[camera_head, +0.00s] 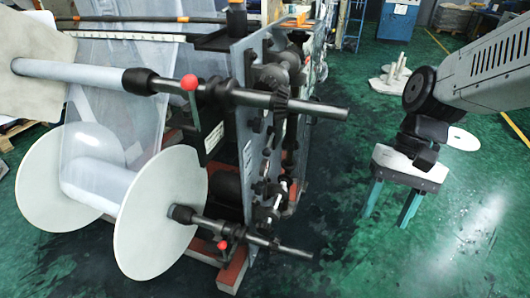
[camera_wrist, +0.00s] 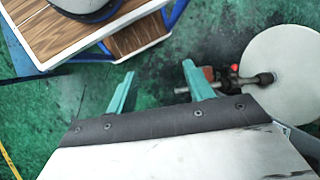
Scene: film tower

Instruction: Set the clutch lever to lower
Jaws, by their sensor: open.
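The film tower (camera_head: 255,130) stands left of centre in the head view. A lever with a red ball knob (camera_head: 189,83) sits on its upper shaft, with a dark arm hanging below the knob. A second red knob (camera_head: 222,245) is on the lower shaft, by the large white roll disc (camera_head: 160,215). I cannot tell which is the clutch lever. My gripper (camera_head: 386,219) is open and empty, its teal fingers pointing down, to the right of the tower and apart from it. The wrist view shows the open fingers (camera_wrist: 159,69) with a red knob (camera_wrist: 234,68) beyond the right finger.
A bar end (camera_head: 325,110) juts right from the tower towards my arm. Green floor (camera_head: 335,245) lies clear between tower and gripper. A pale stand with posts (camera_head: 392,76) is behind. The wrist view shows a wood-topped table (camera_wrist: 65,35) at upper left.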

